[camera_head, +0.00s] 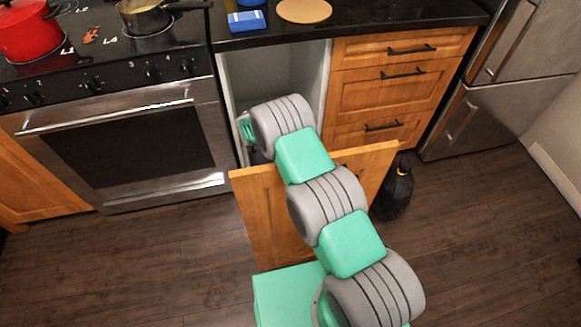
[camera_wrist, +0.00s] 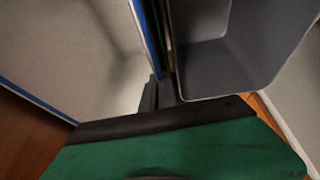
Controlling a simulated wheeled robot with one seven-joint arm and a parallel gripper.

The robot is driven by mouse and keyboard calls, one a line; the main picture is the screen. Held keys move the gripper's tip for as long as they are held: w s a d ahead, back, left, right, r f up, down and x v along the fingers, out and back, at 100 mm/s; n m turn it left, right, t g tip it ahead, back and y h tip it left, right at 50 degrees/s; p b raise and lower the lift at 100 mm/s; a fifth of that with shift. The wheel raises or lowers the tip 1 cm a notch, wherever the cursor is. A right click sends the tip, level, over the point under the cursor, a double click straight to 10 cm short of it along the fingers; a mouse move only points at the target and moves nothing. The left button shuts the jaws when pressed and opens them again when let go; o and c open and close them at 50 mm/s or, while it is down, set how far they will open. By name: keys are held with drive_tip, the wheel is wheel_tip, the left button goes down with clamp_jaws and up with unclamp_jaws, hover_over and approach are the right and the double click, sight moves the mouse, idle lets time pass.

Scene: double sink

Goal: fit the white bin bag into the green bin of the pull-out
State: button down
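In the head view my arm reaches over the wooden pull-out front (camera_head: 265,215) into the open cabinet. My gripper (camera_wrist: 159,93) shows in the wrist view with its dark fingers close together. They are at the lower end of a blue-edged wall (camera_wrist: 148,35). Whether anything is between them I cannot tell. Left of the fingers is a pale, smooth surface with blue edges. I cannot tell whether it is the white bin bag or a bin's inside. No bin shows clearly as green. In the head view my arm and the front hide most of the pull-out's inside.
A grey, open, empty-looking bin (camera_wrist: 245,45) lies just right of the fingers. An oven (camera_head: 130,145) is left, drawers (camera_head: 390,85) right. The counter (camera_head: 350,18) overhangs the opening.

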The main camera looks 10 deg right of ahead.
drive_tip(key=shift+f+b, duration=0.55)
drive_tip(key=shift+b, duration=0.35)
drive_tip(key=c, duration=1.7)
unclamp_jaws()
drive_tip(key=shift+r, duration=0.1)
drive_tip(key=shift+r+p, duration=0.2)
drive_tip(key=shift+p, duration=0.2)
drive_tip(key=p+v, duration=0.1)
drive_tip(key=v, duration=1.1)
drive_tip(key=shift+r, duration=0.4)
